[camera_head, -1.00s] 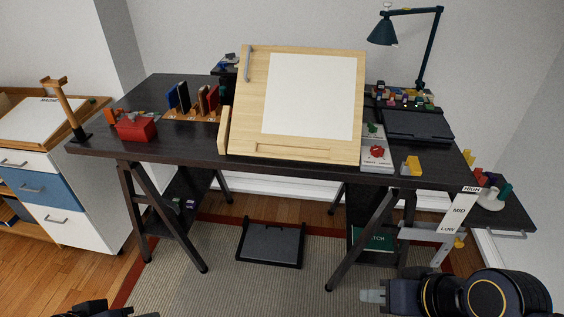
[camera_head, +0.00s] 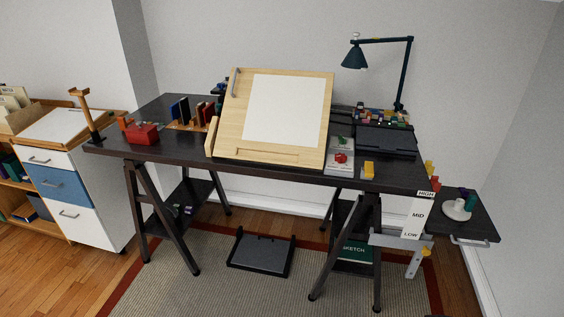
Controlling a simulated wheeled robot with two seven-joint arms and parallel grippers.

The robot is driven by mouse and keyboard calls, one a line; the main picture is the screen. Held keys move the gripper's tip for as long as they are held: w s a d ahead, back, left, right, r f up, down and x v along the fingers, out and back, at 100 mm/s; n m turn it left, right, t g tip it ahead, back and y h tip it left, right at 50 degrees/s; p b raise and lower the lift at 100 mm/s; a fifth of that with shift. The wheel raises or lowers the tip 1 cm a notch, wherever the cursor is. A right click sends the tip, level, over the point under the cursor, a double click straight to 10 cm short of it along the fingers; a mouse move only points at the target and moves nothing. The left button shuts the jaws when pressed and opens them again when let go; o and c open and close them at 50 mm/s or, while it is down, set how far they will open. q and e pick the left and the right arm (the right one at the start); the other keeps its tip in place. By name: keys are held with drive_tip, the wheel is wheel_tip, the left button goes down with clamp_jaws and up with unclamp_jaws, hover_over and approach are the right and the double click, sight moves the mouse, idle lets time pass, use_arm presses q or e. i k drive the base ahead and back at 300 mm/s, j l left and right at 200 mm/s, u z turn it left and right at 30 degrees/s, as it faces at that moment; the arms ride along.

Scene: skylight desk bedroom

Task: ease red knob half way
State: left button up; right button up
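A red knob (camera_head: 340,158) sits on a pale grey panel (camera_head: 338,170) on the dark desk, just right of the tilted wooden drawing board (camera_head: 226,142). The panel has a second, dark green control above the red knob. The knob's exact turn angle is too small to tell. Neither of my grippers shows in the head view, and nothing touches the knob.
A yellow block (camera_head: 368,170) is right of the panel, with a black tray (camera_head: 386,142) behind. A HIGH/MID/LOW scale (camera_head: 418,214) and a side shelf (camera_head: 478,222) are at the desk's right end.

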sight(340, 157)
drive_tip(key=i+j, duration=0.45)
drive_tip(key=i, duration=0.2)
drive_tip(key=i+l, duration=0.15)
drive_tip(key=l, duration=0.2)
drive_tip(key=i+l, duration=0.15)
drive_tip(key=l, duration=0.15)
drive_tip(key=i+l, duration=0.15)
drive_tip(key=l, duration=0.2)
